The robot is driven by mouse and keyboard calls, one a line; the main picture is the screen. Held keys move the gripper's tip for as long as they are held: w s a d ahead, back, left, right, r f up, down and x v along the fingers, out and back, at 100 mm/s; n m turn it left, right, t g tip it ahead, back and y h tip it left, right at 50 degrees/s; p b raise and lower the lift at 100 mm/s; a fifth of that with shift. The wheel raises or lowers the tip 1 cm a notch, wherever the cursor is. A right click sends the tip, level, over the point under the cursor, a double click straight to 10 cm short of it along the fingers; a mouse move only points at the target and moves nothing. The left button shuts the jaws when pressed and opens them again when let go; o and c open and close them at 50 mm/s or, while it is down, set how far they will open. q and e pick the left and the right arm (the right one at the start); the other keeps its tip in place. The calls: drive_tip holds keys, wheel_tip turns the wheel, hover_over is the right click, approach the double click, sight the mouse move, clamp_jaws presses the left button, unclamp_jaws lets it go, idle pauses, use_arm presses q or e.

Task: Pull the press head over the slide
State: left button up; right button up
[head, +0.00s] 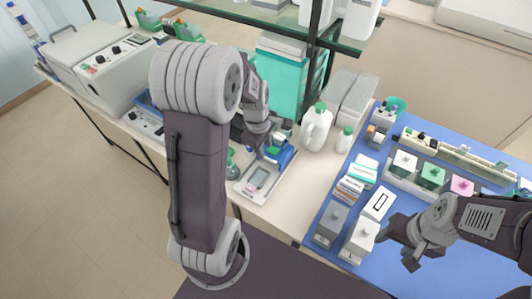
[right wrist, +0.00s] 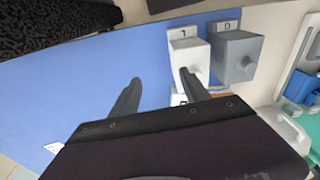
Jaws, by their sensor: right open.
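I cannot clearly make out the press head or a slide in either view. My left gripper (head: 262,143) is at the back of the bench, above a small white device (head: 258,180) and beside a blue item (head: 286,156). Its fingers are too small and partly hidden to read. My right gripper (head: 401,251) is open over the blue mat, with nothing between its fingers in the right wrist view (right wrist: 160,91). A white knobbed block (head: 359,243) and a grey knobbed block (head: 330,226) stand to its left. In the right wrist view the white block (right wrist: 191,60) is close behind one finger.
White jugs (head: 316,130) stand behind the white device. A glass shelf (head: 270,27) overhangs the back. The mat's front is mostly clear.

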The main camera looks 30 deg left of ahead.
sight(265, 158)
use_arm(q)
drive_tip(key=f, duration=0.4)
drive_tip(key=shift+w+a+f, duration=0.25)
drive_tip(key=shift+f, duration=0.1)
drive_tip(key=shift+w+d, duration=0.1)
drive_tip(key=shift+d, duration=0.1)
drive_tip(key=shift+c, duration=0.6)
clamp_jaws()
drive_tip(key=shift+w+a+r, duration=0.1)
drive_tip(key=shift+w+r, duration=0.05)
drive_tip(key=shift+r, duration=0.05)
